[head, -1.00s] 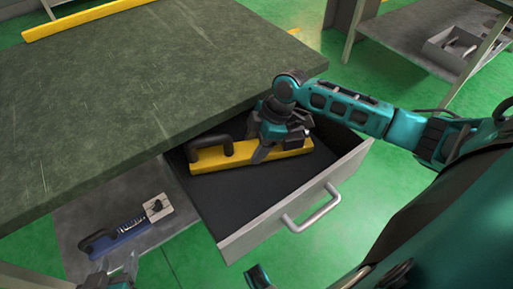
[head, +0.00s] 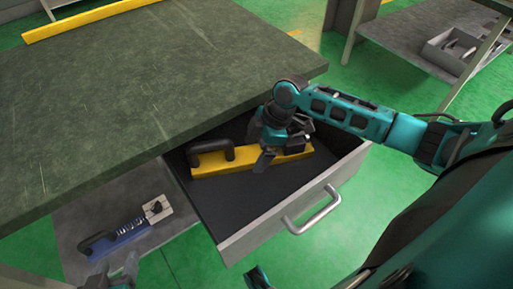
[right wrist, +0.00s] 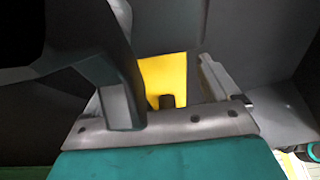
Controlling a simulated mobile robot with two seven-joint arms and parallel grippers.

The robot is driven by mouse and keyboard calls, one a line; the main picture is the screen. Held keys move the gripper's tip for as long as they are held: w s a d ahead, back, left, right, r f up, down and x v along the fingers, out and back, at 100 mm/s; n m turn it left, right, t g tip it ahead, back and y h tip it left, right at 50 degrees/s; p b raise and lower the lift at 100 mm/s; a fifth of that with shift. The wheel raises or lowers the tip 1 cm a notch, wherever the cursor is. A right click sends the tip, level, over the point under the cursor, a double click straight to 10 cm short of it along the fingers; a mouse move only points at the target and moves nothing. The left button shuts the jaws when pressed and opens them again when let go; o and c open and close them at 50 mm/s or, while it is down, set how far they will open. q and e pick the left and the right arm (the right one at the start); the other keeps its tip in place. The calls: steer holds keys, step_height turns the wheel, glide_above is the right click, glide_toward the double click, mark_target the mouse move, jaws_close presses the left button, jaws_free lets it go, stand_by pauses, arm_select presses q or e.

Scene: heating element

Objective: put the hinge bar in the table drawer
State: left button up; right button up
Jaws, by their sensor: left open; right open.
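The hinge bar is a yellow bar with a black handle (head: 212,153). It lies in the open table drawer (head: 240,205), partly under the tabletop edge. My right gripper (head: 277,155) is inside the drawer at the bar's right part, with its jaws open. It hides some of the bar. In the right wrist view, yellow (right wrist: 163,75) shows between the fingers; contact cannot be told. My left gripper (head: 118,277) is at the lower left edge of the head view, open, empty and away from the drawer.
The dark green tabletop (head: 150,90) overhangs the drawer's back. A blue tool with a spring (head: 125,232) lies on the lower shelf (head: 75,220), left of the drawer. A grey tray (head: 455,45) stands on another table at upper right. The drawer's front part is bare.

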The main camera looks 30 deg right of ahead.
steer(key=p+v, duration=0.3)
steer(key=v, duration=0.9)
steer(key=shift+r, duration=0.1)
